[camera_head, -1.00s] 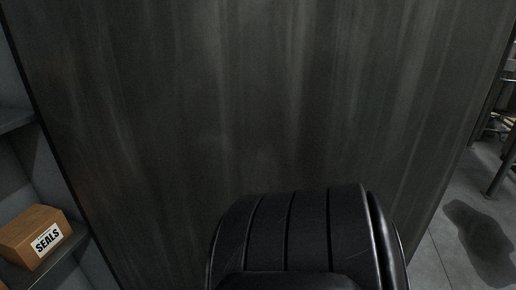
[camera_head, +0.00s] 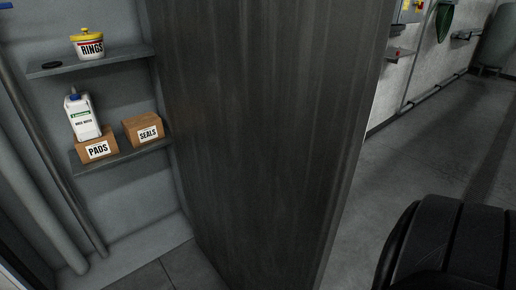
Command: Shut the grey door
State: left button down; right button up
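The grey door (camera_head: 255,140) is a tall, dark grey streaked panel in the middle of the head view. It stands open, jutting out beside a shelved recess on its left. Its free edge is on the right, with the room's floor visible past it. Its lower end runs out of the picture. Neither of my grippers is in view, and no contact with the door shows.
The recess has an upper shelf (camera_head: 110,60) with a RINGS tub (camera_head: 88,46) and a lower shelf (camera_head: 125,155) with a PADS box (camera_head: 97,146), a white jug (camera_head: 82,118) and a SEALS box (camera_head: 144,130). Pipes (camera_head: 50,190) run at left. Open floor (camera_head: 440,150) lies right.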

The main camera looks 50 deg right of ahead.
aim_at(269, 104)
jog(key=k+l, duration=0.1)
jog(key=l, duration=0.3)
jog(key=k+l+u, duration=0.1)
jog(key=l, duration=0.3)
jog(key=k+l, duration=0.15)
jog(key=l, duration=0.25)
jog(key=k+l+u, duration=0.1)
jog(key=l, duration=0.25)
jog(key=k+l, duration=0.2)
jog(key=l, duration=0.2)
jog(key=i+l, duration=0.15)
jog(key=l, duration=0.15)
jog(key=i+l, duration=0.15)
jog(key=l, duration=0.15)
jog(key=i+l+u, duration=0.1)
jog(key=l, duration=0.25)
jog(key=i, duration=0.05)
